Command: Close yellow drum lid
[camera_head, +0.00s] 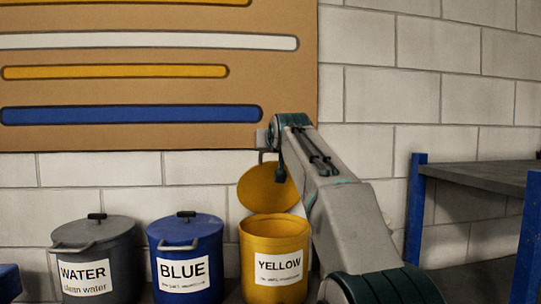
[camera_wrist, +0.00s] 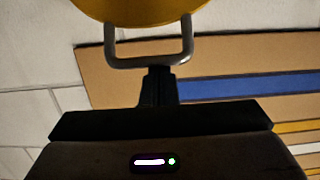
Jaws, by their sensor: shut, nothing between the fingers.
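The yellow drum (camera_head: 275,262), labelled YELLOW, stands on the floor by the wall. Its yellow lid (camera_head: 262,190) is raised and tilted back behind the open rim. In the wrist view the lid's yellow edge (camera_wrist: 150,10) is at the top, with its grey U-shaped handle (camera_wrist: 150,61) below it. My gripper (camera_wrist: 158,72) is shut, with its dark fingertips right at the crossbar of the handle. I cannot tell if they touch it. In the head view my arm reaches over the drum's right side, and its end is above the lid; the fingers are not clear there.
The blue drum (camera_head: 186,257) and grey water drum (camera_head: 95,262) stand to the left with lids on. A board (camera_head: 150,95) with coloured stripes hangs on the wall behind. A shelf with blue posts (camera_head: 415,210) stands at the right.

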